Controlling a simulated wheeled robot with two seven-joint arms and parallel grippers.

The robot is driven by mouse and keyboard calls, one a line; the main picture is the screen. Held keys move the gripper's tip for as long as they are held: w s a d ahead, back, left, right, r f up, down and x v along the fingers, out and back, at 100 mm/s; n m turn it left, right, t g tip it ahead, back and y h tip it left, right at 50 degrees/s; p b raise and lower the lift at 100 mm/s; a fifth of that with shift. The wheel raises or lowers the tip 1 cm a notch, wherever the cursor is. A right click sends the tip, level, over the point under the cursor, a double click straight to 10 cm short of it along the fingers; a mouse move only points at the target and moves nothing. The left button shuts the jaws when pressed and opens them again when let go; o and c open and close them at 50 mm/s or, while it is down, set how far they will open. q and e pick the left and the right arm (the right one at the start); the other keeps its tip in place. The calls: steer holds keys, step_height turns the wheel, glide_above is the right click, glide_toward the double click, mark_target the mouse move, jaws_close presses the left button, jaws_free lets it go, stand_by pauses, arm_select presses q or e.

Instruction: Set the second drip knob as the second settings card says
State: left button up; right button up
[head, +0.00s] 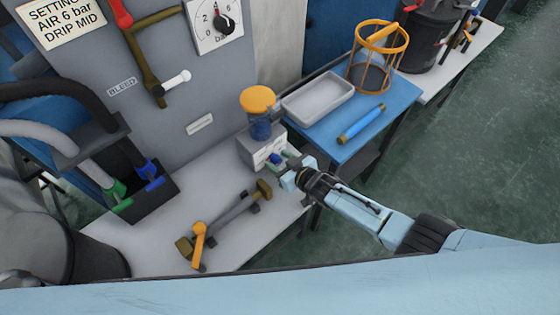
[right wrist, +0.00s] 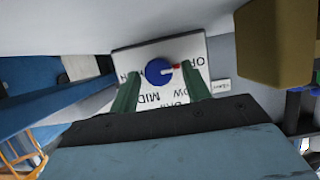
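The settings card (head: 62,20) at the upper left of the head view reads AIR 6 bar, DRIP MID. The drip knob (right wrist: 158,71) is round and blue with a red pointer, on a white lettered plate (right wrist: 128,58). The pointer is toward the right of the wrist picture, near letters that read OF. MID is below the knob; other labels are partly covered. My right gripper (right wrist: 161,84) is open, its green fingers on either side of the knob with gaps between. In the head view it is (head: 284,163) at the grey box under the orange-capped blue bowl (head: 260,122). My left gripper is not in view.
A pressure gauge (head: 215,23) and a lever valve (head: 150,65) are on the grey panel. An orange-handled valve pipe (head: 230,215) lies on the bench, left of my right gripper. A blue table (head: 378,133) holds a grey tray (head: 318,98), a blue tube (head: 361,124) and an orange cage (head: 376,55).

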steer(key=c, duration=0.8)
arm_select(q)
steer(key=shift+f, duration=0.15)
arm_select(e)
steer(key=shift+w+d+f+m+g+y+b, duration=0.15)
steer(key=shift+m+g+y+b, duration=0.45)
steer(key=shift+m+b, duration=0.6)
steer(key=shift+d+m+y+b, duration=0.1)
steer(key=shift+m+y+b, duration=0.3)
steer(key=shift+b, duration=0.15)
arm_select(q)
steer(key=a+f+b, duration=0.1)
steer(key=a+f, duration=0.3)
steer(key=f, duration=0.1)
steer(key=shift+b, duration=0.4)
arm_select(e)
steer(key=shift+m+g+y, duration=0.3)
steer(key=shift+m+y, duration=0.2)
steer(key=shift+m, duration=0.3)
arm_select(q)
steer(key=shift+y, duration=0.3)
